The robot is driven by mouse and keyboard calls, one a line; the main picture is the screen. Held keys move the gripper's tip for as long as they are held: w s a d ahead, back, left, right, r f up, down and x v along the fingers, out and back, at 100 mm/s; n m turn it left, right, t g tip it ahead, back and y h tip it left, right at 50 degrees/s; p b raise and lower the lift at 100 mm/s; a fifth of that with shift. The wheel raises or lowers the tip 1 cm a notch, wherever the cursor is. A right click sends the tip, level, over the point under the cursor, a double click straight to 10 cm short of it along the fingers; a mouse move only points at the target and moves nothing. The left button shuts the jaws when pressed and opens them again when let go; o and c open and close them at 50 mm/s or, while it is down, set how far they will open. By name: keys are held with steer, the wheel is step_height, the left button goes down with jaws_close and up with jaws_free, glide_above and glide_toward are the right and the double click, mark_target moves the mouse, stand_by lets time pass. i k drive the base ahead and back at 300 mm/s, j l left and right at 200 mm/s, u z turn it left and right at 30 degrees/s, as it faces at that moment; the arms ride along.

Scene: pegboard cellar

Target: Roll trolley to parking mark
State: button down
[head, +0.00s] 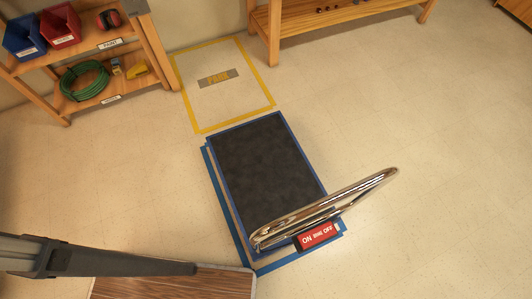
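The trolley (265,160) has a flat black deck with blue edges. A bent chrome handle (340,205) rises at its near end. A red brake pedal (318,237) lettered "ON" and "OFF" sits below the handle at that end; its setting is unclear. The trolley stands over a blue tape outline on the floor, which shows along its left and near sides. The parking mark is a yellow tape rectangle (265,87) with a "PARK" label (218,78), empty, just beyond the trolley's far end. My gripper is not in view.
A wooden shelf (150,45) at the upper left holds blue and red bins (60,27), a green hose coil (84,82) and small items. A wooden bench (340,18) stands at the back. A wood-topped surface (170,287) is at the bottom. Floor to the right is clear.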

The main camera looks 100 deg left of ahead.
mark_target(275, 195)
steer(key=k+u, duration=0.1)
steer(key=u, duration=0.25)
steer(key=k+u, duration=0.1)
steer(key=u, duration=0.3)
steer(key=k+j+u, duration=0.1)
steer(key=u, duration=0.25)
steer(key=k+l+u, duration=0.2)
steer(key=l+u, duration=0.25)
steer(key=k+l+u, duration=0.25)
steer(key=u, duration=0.15)
